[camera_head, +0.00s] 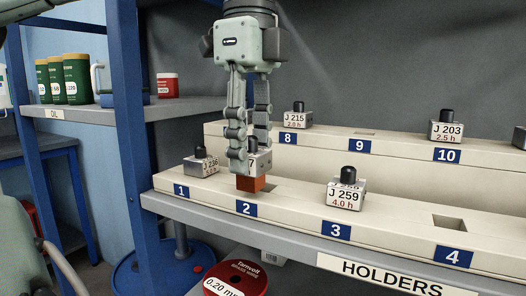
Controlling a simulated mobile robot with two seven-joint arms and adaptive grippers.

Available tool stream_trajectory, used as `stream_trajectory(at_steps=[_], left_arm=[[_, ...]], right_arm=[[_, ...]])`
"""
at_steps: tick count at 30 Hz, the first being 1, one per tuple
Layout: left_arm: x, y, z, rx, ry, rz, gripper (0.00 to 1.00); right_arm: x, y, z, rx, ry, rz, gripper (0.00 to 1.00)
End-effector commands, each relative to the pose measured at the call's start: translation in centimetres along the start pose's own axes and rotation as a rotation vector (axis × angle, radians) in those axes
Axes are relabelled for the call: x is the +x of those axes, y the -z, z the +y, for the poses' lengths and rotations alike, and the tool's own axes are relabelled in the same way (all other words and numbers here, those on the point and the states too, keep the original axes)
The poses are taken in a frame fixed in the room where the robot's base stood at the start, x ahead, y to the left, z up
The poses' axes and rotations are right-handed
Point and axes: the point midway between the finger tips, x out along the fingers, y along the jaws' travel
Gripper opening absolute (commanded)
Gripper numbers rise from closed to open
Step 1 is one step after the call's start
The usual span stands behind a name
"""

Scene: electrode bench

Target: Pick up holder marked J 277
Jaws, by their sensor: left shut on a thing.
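My left gripper (249,155) comes down from the top of the view, fingers pointing down at the front rack. It is shut on a grey holder (262,162) with a reddish-brown lower end (250,184). The fingers hide most of its label; only a "7" shows, so I cannot read the full mark. The holder hangs upright just above the rack at place 2 (246,208), with part of a dark opening beside its lower end. My right gripper is not in view.
Holder J 259 (345,194) stands at place 3, and another holder (201,163) at place 1. Place 4 has an empty slot (449,223). Holders J 215 (298,116) and J 203 (446,128) stand on the rear step. A blue post (127,130) rises at left.

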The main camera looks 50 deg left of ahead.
Motion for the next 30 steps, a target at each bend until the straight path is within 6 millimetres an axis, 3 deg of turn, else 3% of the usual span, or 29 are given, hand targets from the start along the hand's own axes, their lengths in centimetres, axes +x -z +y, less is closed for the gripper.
stream_trajectory(at_steps=[3,15,21,30], left_arm=[[-0.1,0.0,3.0,0.004,0.007,0.003,0.00],[0.0,0.0,11.9,0.002,0.006,0.001,0.00],[0.0,0.0,13.8,0.000,0.003,0.002,0.00],[0.0,0.0,14.2,0.000,0.002,0.001,0.00]], right_arm=[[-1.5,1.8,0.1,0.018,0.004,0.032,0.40],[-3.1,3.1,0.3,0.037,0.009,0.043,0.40],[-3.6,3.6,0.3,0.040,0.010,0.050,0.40],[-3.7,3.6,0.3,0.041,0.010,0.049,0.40]])
